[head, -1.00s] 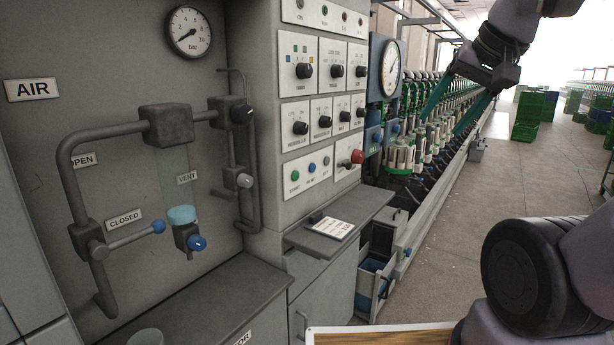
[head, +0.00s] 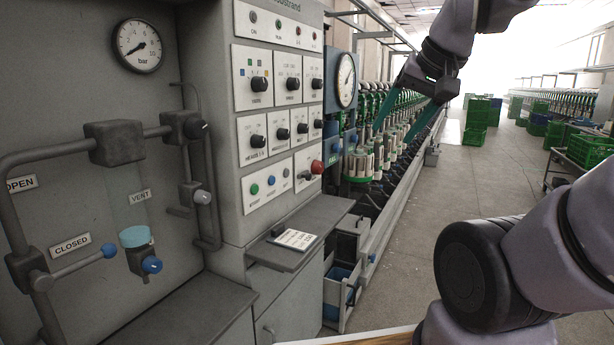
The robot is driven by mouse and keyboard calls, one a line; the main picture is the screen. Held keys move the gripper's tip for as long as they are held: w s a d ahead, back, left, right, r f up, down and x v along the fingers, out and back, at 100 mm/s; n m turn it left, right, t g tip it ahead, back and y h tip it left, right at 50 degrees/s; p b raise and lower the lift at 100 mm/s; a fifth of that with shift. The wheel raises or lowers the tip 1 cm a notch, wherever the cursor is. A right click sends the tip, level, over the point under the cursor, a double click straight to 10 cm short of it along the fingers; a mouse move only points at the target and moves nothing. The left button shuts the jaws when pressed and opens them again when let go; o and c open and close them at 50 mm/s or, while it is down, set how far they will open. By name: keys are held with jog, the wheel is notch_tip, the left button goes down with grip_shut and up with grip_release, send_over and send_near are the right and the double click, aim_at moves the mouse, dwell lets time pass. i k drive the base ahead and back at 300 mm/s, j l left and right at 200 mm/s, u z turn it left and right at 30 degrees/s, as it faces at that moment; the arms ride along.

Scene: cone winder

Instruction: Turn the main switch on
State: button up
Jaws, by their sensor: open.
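The control panel (head: 285,45) of the grey machine stands left of centre. It carries rows of black rotary knobs, such as one at upper left (head: 258,85). In its lowest row are a green button (head: 254,189), a blue button (head: 271,180) and a red knob (head: 317,167) with a dark handle (head: 304,174) beside it. The labels are too small for me to tell which control is the main switch. My gripper (head: 392,136) is to the right of the panel and apart from it, with its two teal fingers spread and nothing between them.
A small shelf (head: 330,213) with a card (head: 293,239) juts out below the panel. Pipes, a blue-tipped lever (head: 109,251) and a pressure gauge (head: 139,45) are at left. A long row of spindles (head: 375,150) runs back.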

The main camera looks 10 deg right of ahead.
aim_at(317, 166)
jog(key=i, duration=1)
jog(key=l+z, duration=0.05)
